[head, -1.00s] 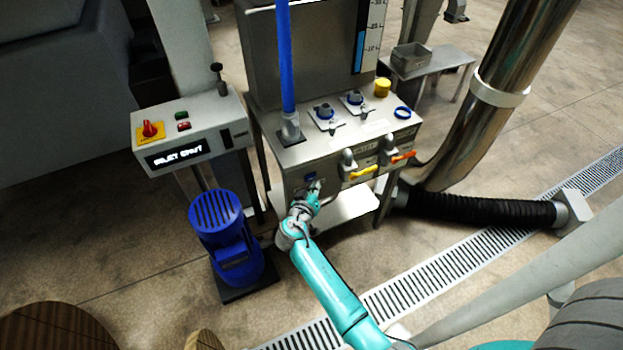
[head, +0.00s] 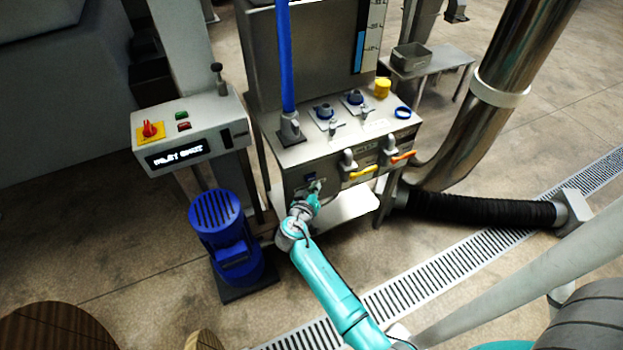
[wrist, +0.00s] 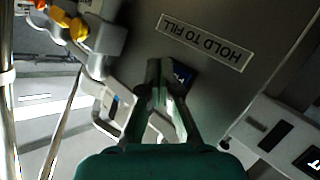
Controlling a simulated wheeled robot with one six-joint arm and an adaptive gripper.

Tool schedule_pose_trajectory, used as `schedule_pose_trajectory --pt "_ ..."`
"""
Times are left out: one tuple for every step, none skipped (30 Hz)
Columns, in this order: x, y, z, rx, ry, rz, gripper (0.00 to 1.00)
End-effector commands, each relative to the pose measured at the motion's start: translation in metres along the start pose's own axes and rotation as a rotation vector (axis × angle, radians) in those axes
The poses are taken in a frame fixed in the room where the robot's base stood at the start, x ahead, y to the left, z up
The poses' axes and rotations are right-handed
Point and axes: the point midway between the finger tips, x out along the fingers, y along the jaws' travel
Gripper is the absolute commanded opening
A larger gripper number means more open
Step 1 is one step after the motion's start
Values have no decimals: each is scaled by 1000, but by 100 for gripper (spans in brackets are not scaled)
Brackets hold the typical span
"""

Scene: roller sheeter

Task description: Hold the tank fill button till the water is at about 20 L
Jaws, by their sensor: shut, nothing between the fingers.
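My gripper (head: 315,190) is shut and empty at the front face of the steel water unit (head: 290,156). The blue fill button (head: 309,177) is just beside its fingertips. In the wrist view, the closed fingers (wrist: 166,82) overlap the blue button (wrist: 184,73), below an upside-down "HOLD TO FILL" label (wrist: 205,42). I cannot tell whether the fingertips press it. The tank's level gauge (head: 361,48) shows a blue water column, its top around the middle of the visible scale. The marks are too small to read surely.
Yellow (head: 361,172) and orange (head: 403,157) valve handles stick out right of the button. A control box (head: 190,130) and a blue motor (head: 222,235) stand to the left. A black hose (head: 480,212) lies right, by a floor grate.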

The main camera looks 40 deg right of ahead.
Motion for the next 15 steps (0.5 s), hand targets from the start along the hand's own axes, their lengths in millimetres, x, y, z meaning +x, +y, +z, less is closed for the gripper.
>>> schedule_pose_trajectory --pt "0 0 0 0 0 0 0" --pt "0 0 0 0 0 0 0" --pt "0 0 0 0 0 0 0" --pt "0 0 0 0 0 0 0" --pt "0 0 0 0 0 0 0" --pt "0 0 0 0 0 0 0" --pt "0 0 0 0 0 0 0" --pt "0 0 0 0 0 0 0" --pt "0 0 0 0 0 0 0" --pt "0 0 0 0 0 0 0" --pt "1 0 -1 0 0 0 0" --pt "1 -1 -1 0 0 0 0" --pt "2 -1 -2 0 0 0 0" --pt "3 -2 -2 0 0 0 0" --pt "4 -2 -3 0 0 0 0"
